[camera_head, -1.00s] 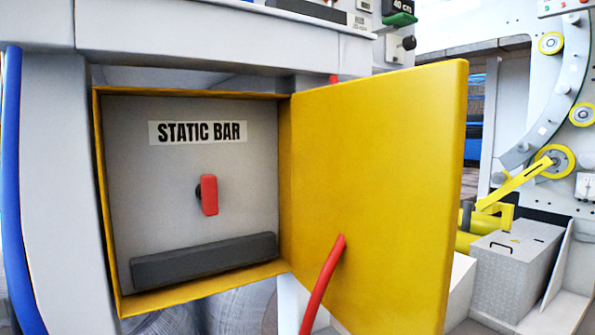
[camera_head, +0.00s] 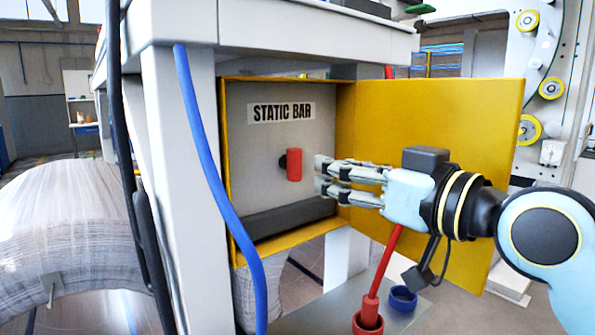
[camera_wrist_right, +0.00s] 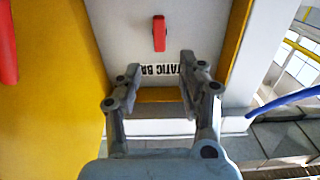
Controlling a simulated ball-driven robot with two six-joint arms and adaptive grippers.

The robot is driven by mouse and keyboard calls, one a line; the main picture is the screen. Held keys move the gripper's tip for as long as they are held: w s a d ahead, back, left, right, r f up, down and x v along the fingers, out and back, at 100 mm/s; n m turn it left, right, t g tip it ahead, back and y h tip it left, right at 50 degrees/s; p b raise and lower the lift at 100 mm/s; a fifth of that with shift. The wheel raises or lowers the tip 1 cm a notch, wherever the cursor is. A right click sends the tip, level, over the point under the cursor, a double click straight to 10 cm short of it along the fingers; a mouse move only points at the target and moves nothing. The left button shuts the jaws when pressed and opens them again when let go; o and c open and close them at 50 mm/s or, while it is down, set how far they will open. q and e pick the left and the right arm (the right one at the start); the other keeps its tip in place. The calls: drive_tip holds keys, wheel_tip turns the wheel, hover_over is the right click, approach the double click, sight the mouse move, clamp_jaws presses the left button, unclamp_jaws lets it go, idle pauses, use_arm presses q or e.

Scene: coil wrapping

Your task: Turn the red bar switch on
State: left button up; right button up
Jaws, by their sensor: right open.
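The red bar switch (camera_head: 294,165) is a red handle on the grey back panel of an open yellow box, below a "STATIC BAR" label (camera_head: 282,112). In the head view the handle stands upright. My right gripper (camera_head: 320,175) is open, with its fingertips just right of the switch in the picture. In the right wrist view the switch (camera_wrist_right: 159,33) shows beyond the open fingers (camera_wrist_right: 160,75), apart from them, and the label looks upside down. My left gripper is not in view.
The yellow door (camera_head: 430,120) stands open to the right, behind my right gripper. A blue hose (camera_head: 215,180) hangs left of the box. A dark ledge (camera_head: 285,219) lies below the switch. A large wrapped coil (camera_head: 70,230) is at left.

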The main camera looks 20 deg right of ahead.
sight(299, 158)
drive_tip(key=x, duration=1)
drive_tip(key=shift+w, duration=0.3)
drive_tip(key=shift+c, duration=0.5)
clamp_jaws()
